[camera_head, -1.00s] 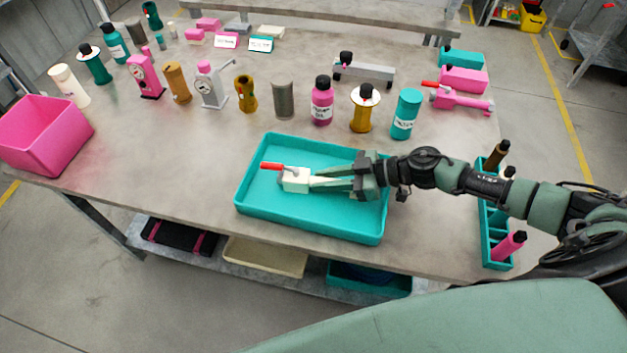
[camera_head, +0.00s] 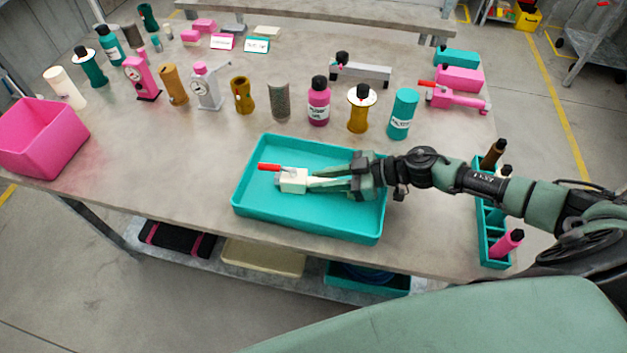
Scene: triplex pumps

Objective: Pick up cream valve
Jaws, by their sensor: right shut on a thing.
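The cream valve (camera_head: 292,181) is a small cream block with a red handle pointing left. It is in the teal tray (camera_head: 258,218), left of the tray's middle. My right gripper (camera_head: 311,182) reaches in from the right, low over the tray, and its fingers are shut on the right part of the valve. I cannot tell whether the valve touches the tray floor. My left gripper is not in view.
Several bottles, gauges and cylinders stand in a row behind the tray, including a teal cylinder (camera_head: 402,114). A pink bin (camera_head: 42,140) is at the left edge. The table left of the tray is clear.

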